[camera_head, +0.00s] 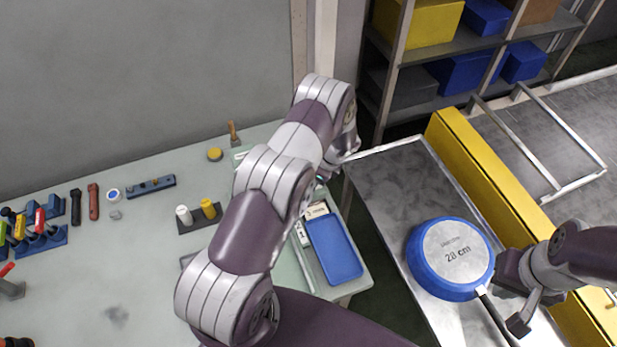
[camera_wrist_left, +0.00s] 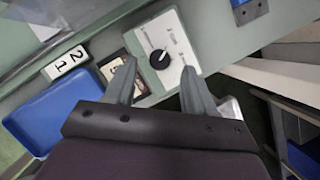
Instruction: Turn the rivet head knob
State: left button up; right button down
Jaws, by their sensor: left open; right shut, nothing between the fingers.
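The black round knob (camera_wrist_left: 159,59) shows in the left wrist view on a white panel (camera_wrist_left: 176,37) with small printed marks. My left gripper (camera_wrist_left: 158,66) is open, its two grey fingers on either side of the knob in the picture; I cannot tell whether they touch it. In the head view my left arm hides the knob and most of that gripper. My right gripper (camera_head: 519,321) is shut and empty, close to the handle of the blue pan (camera_head: 417,277) labelled 28 cm; I cannot tell whether it touches the handle.
A blue tray (camera_head: 334,250) lies at the right end of the bench (camera_head: 120,270), near a number card (camera_head: 316,211). Several tools lie farther left. The pan is on a metal conveyor (camera_head: 385,185) with a yellow side beam (camera_head: 480,165). Shelves with boxes stand behind.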

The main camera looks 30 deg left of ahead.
pick_arm(q)
jog(key=shift+x, duration=1)
jog(key=shift+a+f, duration=0.1)
jog(key=shift+f, duration=0.25)
jog(key=shift+c, duration=0.4)
grip_shut()
